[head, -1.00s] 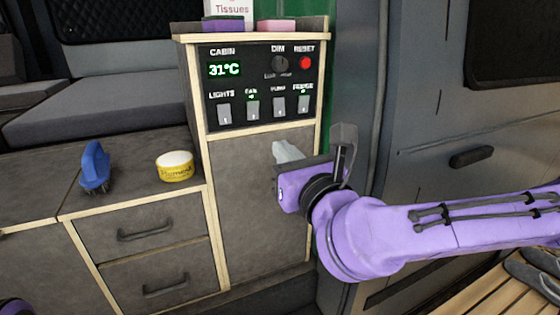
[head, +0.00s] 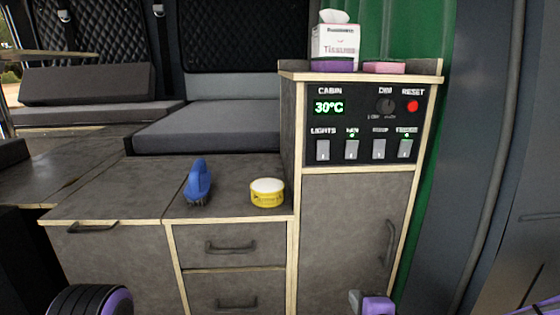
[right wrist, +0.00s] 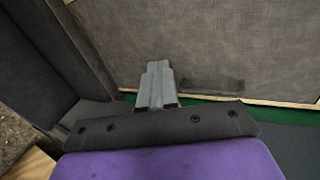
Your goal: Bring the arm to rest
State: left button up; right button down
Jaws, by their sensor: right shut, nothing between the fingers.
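My right gripper (head: 356,299) shows at the bottom edge of the head view, in front of the lower part of the tall cabinet door (head: 345,225). Only its grey fingers and a bit of its purple body show there. In the right wrist view its fingers (right wrist: 156,84) are together, with nothing between them, in front of a grey cabinet face. They look apart from that face, though the gap is hard to judge. A black and purple part of my left arm shows at the lower left of the head view. My left gripper is out of sight.
The control panel (head: 367,122) reads 30°C above its switches. A blue brush (head: 198,181) and a yellow tub (head: 267,193) stand on the low counter. A tissue box (head: 335,45) and a pink sponge (head: 384,67) are on the cabinet top. Drawer handles (head: 231,247) stick out below.

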jog(key=s+d+f+n+g+h, duration=0.1)
jog(key=s+d+f+n+g, duration=0.15)
jog(key=f, duration=0.55)
jog(key=s+d+f+n+g, duration=0.1)
jog(key=s+f+n, duration=0.2)
jog(key=f, duration=0.4)
jog(key=s+d+f+n+g+h, duration=0.1)
jog(key=s+d+f+n+g, duration=0.2)
jog(key=s+d+f, duration=0.2)
jog(key=s+d+f+n+g+h, duration=0.1)
jog(key=s+d+f+n+g, duration=0.2)
jog(key=s+f, duration=0.9)
jog(key=s+d, duration=0.2)
jog(key=s, duration=0.3)
jog(key=shift+s+f+h, duration=0.15)
jog(key=shift+s+h, duration=0.2)
jog(key=shift+h, duration=0.05)
